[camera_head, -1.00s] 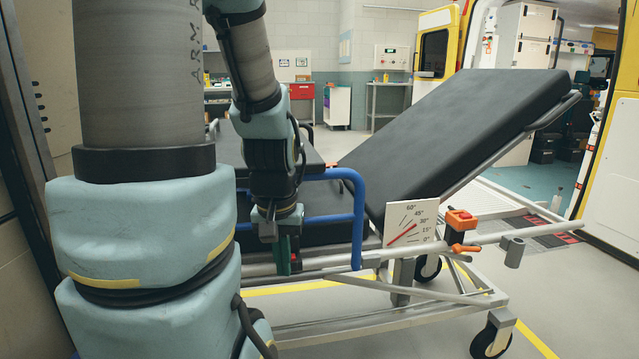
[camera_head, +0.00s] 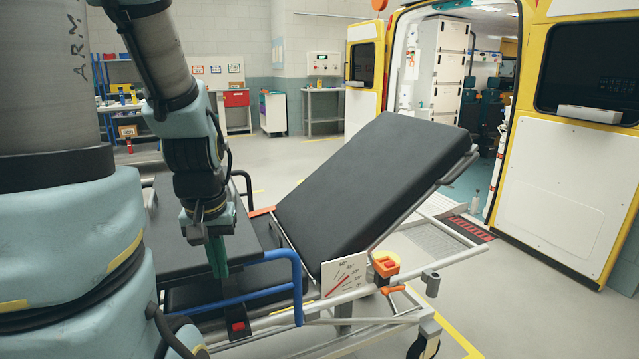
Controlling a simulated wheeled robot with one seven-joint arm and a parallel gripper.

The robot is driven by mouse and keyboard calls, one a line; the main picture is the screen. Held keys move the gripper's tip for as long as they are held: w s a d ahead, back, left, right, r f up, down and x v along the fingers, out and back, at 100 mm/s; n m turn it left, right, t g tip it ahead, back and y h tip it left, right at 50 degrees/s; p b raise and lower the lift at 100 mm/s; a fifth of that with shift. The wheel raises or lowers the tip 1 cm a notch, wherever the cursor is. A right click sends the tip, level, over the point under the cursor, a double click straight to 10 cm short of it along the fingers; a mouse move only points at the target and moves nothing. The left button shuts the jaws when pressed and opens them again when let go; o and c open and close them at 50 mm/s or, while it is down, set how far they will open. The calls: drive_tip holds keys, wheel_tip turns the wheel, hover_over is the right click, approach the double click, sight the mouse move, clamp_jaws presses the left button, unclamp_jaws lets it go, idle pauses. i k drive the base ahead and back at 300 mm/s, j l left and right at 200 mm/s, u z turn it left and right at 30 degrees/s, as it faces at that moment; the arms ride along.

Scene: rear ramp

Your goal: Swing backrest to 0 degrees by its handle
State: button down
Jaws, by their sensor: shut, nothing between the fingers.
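The black padded backrest (camera_head: 365,185) of the stretcher is tilted up, its raised end toward the right. A grey metal bar (camera_head: 458,165) runs around its raised end and looks like its handle. A white angle scale (camera_head: 344,276) with a red pointer stands at the backrest's lower end; the pointer is slanted, near the middle marks. An orange lever (camera_head: 386,266) sits just right of the scale. My gripper (camera_head: 217,262) points down over the stretcher's left part, shut and empty, well left of the backrest and apart from the bar.
A blue side rail (camera_head: 297,290) stands between my gripper and the scale. A wheeled lower frame carries the stretcher. The yellow ambulance (camera_head: 588,150) with its open doorway and ramp is at the right. Floor is clear behind the backrest.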

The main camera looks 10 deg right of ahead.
sight(355, 198)
drive_tip(key=i+l, duration=0.1)
drive_tip(key=l, duration=0.3)
drive_tip(key=i+l, duration=0.1)
drive_tip(key=l, duration=0.35)
drive_tip(key=i+l, duration=0.1)
drive_tip(key=l, duration=0.3)
